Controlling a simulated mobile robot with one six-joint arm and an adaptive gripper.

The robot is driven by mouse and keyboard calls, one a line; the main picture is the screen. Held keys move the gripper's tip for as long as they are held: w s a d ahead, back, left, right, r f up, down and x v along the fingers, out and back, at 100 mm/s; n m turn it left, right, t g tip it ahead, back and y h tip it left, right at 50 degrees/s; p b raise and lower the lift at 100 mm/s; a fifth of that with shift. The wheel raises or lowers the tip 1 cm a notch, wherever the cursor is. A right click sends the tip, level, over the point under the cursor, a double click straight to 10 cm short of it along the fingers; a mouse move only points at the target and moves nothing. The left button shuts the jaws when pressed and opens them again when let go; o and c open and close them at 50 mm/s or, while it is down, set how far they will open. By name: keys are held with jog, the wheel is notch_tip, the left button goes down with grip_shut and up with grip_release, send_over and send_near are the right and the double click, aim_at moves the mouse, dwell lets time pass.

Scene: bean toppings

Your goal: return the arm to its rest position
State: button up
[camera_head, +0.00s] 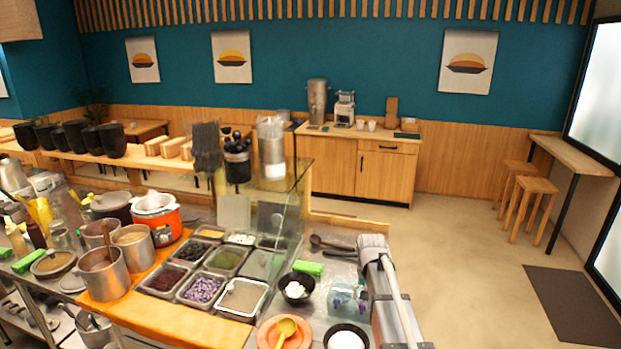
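A light grey, tube-like part of my arm (384,285) rises from the bottom edge, right of centre, beside the counter's right end. Its rounded upper end stands near the ladle and the clear bag on the counter. I cannot make out my gripper or its fingers in this view, so what they hold does not show. The toppings sit in several metal trays (203,290) left of the arm, with dark, purple, green and white contents. A black bowl with white contents (296,289) stands between the trays and the arm.
Close to the arm are a clear bag (347,299), a dark ladle (328,243), another black bowl (346,338) and an orange plate (270,334) with a yellow spoon. A glass panel (291,210) stands behind the trays. Open floor (465,270) lies to the right.

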jog(key=s+a+f+n+b, duration=0.1)
jog(key=s, duration=0.8)
jog(key=s+a+f+n+b, duration=0.2)
jog(key=s, duration=0.8)
jog(key=shift+s+f, duration=0.15)
jog(key=shift+s, duration=0.15)
